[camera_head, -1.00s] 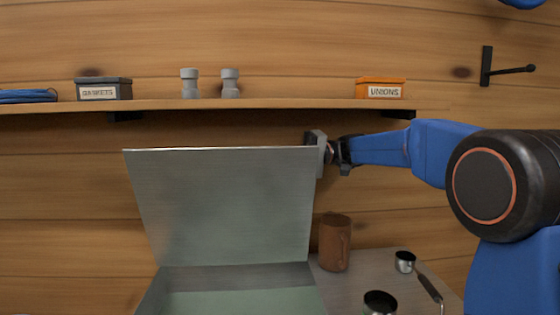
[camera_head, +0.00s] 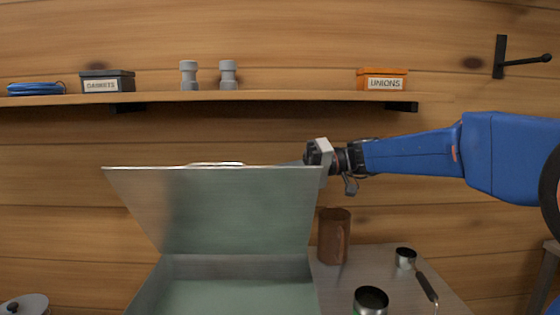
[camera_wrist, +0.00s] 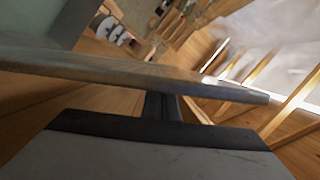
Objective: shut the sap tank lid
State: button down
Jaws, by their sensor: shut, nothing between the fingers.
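The sap tank (camera_head: 185,268) stands at the bottom centre of the head view, its pale green inside showing. A thin bright handle (camera_head: 215,164) shows just above the lid's top edge. My gripper (camera_head: 304,161) is shut and empty at the lid's top right corner, its tips partly hidden behind the lid. In the wrist view the lid's edge (camera_wrist: 130,70) crosses close in front of my gripper (camera_wrist: 162,106). Whether they touch is hard to tell.
A wall shelf (camera_head: 260,96) above holds boxes, fittings and blue coil. A black hook (camera_head: 515,60) is at upper right.

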jog(key=s+f+n+t, duration=0.1)
jog(key=s+f+n, duration=0.4)
jog(key=s+f, duration=1.1)
jog(key=shift+d+f+h, duration=0.2)
jog(key=shift+d+h, duration=0.1)
jog(key=shift+d, duration=0.15)
jog(key=shift+w, duration=0.1)
